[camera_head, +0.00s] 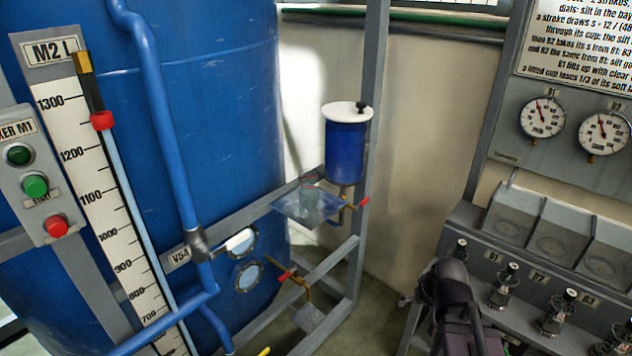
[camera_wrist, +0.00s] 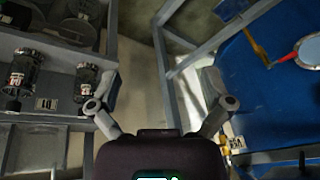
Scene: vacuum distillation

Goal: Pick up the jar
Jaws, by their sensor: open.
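A small clear vessel with a faint reddish rim, which looks like the jar (camera_head: 311,184), stands on a see-through shelf (camera_head: 290,208) below a blue canister. Its outline is faint, so its exact shape is hard to tell. My gripper (camera_wrist: 163,102) is open and empty in the wrist view, its two fingers spread wide with only wall and frame behind them. In the head view my dark arm end shows at the lower right, well to the right of the shelf and apart from it. I cannot make out the jar in the wrist view.
A blue canister with a white lid (camera_head: 346,112) hangs above the shelf, beside a red-handled tap (camera_head: 363,201). A grey frame post (camera_head: 371,100) stands right of it. A blue tank (camera_head: 200,110) fills the left.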

